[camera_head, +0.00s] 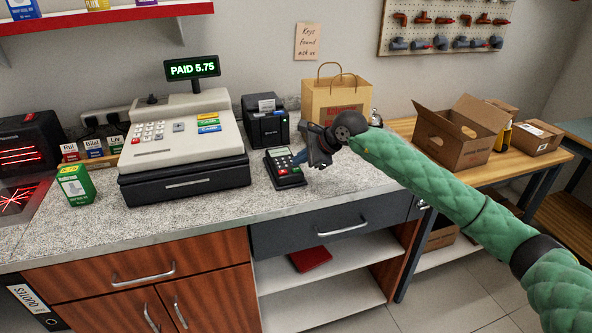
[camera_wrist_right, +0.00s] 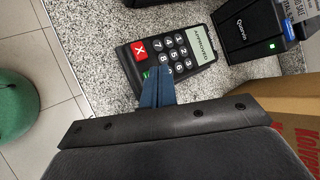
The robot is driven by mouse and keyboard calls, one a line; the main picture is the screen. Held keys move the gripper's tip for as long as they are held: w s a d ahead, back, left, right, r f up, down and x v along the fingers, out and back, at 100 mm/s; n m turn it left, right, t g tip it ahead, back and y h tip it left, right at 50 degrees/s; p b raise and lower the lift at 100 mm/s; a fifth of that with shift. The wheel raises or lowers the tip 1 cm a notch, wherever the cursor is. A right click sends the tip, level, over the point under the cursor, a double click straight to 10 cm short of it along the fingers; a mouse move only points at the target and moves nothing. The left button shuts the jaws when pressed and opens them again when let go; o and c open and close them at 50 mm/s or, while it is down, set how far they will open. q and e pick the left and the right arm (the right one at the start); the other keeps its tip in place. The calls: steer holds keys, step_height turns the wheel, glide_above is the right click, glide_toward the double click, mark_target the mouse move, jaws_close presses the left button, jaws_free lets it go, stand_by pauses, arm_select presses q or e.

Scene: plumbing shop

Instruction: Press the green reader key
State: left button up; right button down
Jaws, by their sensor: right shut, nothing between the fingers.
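The card reader (camera_head: 285,172) lies on the counter to the right of the cash register, dark with a small screen. In the right wrist view the reader (camera_wrist_right: 196,72) has a red X key (camera_wrist_right: 139,48), number keys and a screen reading APPROVED. The green key (camera_wrist_right: 146,73) shows as a sliver beside my fingertips, mostly hidden. My right gripper (camera_head: 301,158) is shut and empty, its blue fingers (camera_wrist_right: 158,82) together over the green key's corner. I cannot tell whether they touch it. My left gripper is not in view.
The cash register (camera_head: 183,141) has a display (camera_head: 192,68) reading PAID 5.75. A black printer (camera_head: 265,122) stands behind the reader, with a paper bag (camera_head: 336,98) to its right. An open cardboard box (camera_head: 460,135) is farther right. The counter front (camera_head: 215,208) is clear.

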mark_target(300, 169)
steer(key=shift+r, duration=3)
